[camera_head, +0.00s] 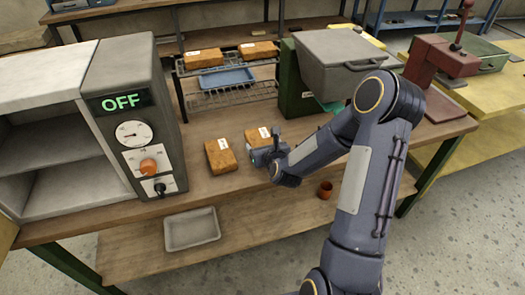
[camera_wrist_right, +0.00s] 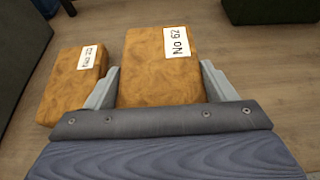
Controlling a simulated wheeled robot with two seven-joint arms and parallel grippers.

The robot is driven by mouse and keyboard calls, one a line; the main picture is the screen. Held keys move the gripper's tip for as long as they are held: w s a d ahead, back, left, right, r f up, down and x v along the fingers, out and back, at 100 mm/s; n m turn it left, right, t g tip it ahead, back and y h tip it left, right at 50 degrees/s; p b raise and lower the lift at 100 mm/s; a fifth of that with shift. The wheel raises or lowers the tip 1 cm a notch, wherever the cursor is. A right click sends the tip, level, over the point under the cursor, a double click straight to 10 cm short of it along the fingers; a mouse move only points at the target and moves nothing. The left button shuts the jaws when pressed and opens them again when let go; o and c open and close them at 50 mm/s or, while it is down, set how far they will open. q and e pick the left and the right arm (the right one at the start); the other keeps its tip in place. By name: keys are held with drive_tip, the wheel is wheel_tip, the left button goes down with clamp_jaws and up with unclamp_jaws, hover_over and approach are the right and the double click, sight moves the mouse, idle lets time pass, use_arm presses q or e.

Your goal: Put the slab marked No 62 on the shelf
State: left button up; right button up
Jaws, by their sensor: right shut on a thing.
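The slab marked No 62 (camera_wrist_right: 158,72) is an orange-brown block with a white label. My right gripper (camera_wrist_right: 160,90) is shut on it, one finger on each side. In the head view this slab (camera_head: 259,137) is on or just above the wooden table, partly hidden by my right gripper (camera_head: 263,154). I cannot tell whether it touches the table. The rack-like shelf (camera_head: 228,95) stands behind, with two similar labelled slabs (camera_head: 204,58) on its upper level and a blue tray (camera_head: 228,77) below them. My left gripper is out of view.
Another labelled slab (camera_head: 220,156) lies just left of the held one; it also shows in the wrist view (camera_wrist_right: 73,84). A grey machine reading OFF (camera_head: 135,115) stands left. A lidded green box (camera_head: 335,75) stands right.

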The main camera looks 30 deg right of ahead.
drive_tip(key=shift+w+d+f, duration=0.2)
drive_tip(key=shift+w+f, duration=0.2)
drive_tip(key=shift+f, duration=0.05)
wheel_tip(320, 180, down, 3)
drive_tip(key=shift+w+f, duration=0.1)
drive_tip(key=shift+f, duration=0.2)
drive_tip(key=o, duration=1.3)
drive_tip(key=shift+c, duration=0.2)
drive_tip(key=shift+r, duration=0.15)
